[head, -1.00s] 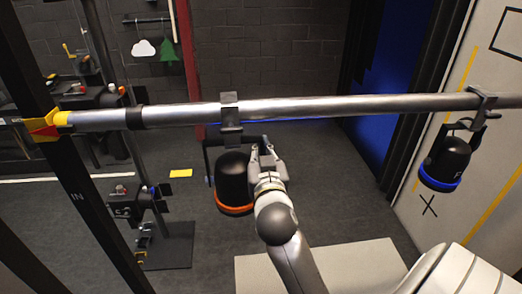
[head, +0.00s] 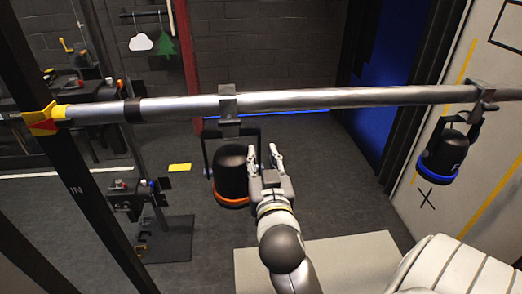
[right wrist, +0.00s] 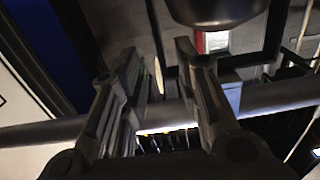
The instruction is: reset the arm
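My right gripper (head: 277,160) is in the middle of the head view, just right of a black lamp with an orange rim (head: 232,175). The lamp hangs from a metal bar (head: 300,102) by a clamp. In the right wrist view the two fingers of the right gripper (right wrist: 158,75) stand apart with nothing between them. The lamp's dark body (right wrist: 215,8) shows at the top of that view, beyond the fingertips. I cannot tell whether the gripper touches the lamp. My left gripper is not in view.
A second black lamp with a blue rim (head: 443,155) hangs at the bar's right end. A yellow and red bracket (head: 42,120) holds the left end by a dark post. A stand with buttons (head: 135,195) is at left. Dark floor lies beyond the bar.

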